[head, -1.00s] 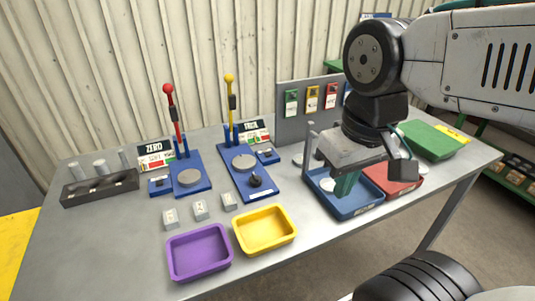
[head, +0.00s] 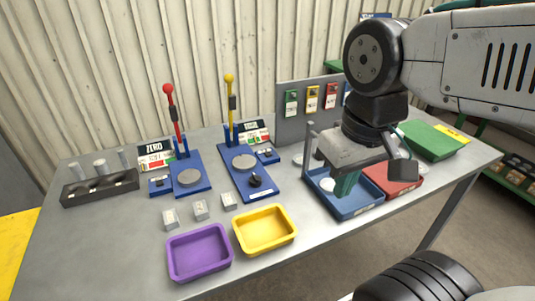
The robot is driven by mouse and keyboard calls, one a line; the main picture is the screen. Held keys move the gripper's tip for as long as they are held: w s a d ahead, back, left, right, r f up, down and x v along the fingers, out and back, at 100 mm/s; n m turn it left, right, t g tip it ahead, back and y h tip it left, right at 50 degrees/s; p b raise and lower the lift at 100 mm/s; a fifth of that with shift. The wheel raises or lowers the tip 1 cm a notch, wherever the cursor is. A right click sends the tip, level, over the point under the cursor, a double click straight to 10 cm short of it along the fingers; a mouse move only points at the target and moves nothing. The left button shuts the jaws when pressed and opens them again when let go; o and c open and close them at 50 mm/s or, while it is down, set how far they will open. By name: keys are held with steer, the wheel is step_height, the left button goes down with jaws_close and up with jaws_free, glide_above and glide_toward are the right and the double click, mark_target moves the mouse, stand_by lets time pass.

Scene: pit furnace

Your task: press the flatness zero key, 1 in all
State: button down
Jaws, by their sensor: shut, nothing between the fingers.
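Two blue gauge stands are on the grey bench. The left stand (head: 190,181) has a red-knobbed lever (head: 174,112) and a sign (head: 154,153) reading ZERO. The right stand (head: 246,174) has a yellow-knobbed lever (head: 231,105) and a sign (head: 256,131) whose word I cannot read surely. A small blue key box (head: 160,186) sits beside the left stand, another (head: 267,156) beside the right one. Their key labels are too small to read, so I cannot tell which is flatness zero. My gripper (head: 346,188) is shut and empty, above the blue tray, right of both stands.
A purple tray (head: 172,267) and a yellow tray (head: 292,241) stand in front, with several grey blocks (head: 200,210) behind them. The blue tray (head: 350,212) and red tray (head: 407,191) are at right. A dark rack (head: 99,191) is at far left. A grey tag board (head: 292,126) stands behind.

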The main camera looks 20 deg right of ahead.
steer(key=w+d+m+t+h, duration=0.1)
steer(key=w+d+m+h, duration=0.1)
steer(key=w+d, duration=0.35)
steer(key=w+d+m+t+h, duration=0.1)
steer(key=w+d+m+t, duration=0.1)
steer(key=w, duration=0.6)
steer(key=m+t+y, duration=0.4)
steer(key=t, duration=0.1)
glide_above(268, 154)
step_height(268, 154, down, 10)
steer(key=shift+s, duration=0.4)
steer(key=shift+f, duration=0.15)
steer(key=shift+d+f, duration=0.1)
steer(key=shift+f, duration=4.15)
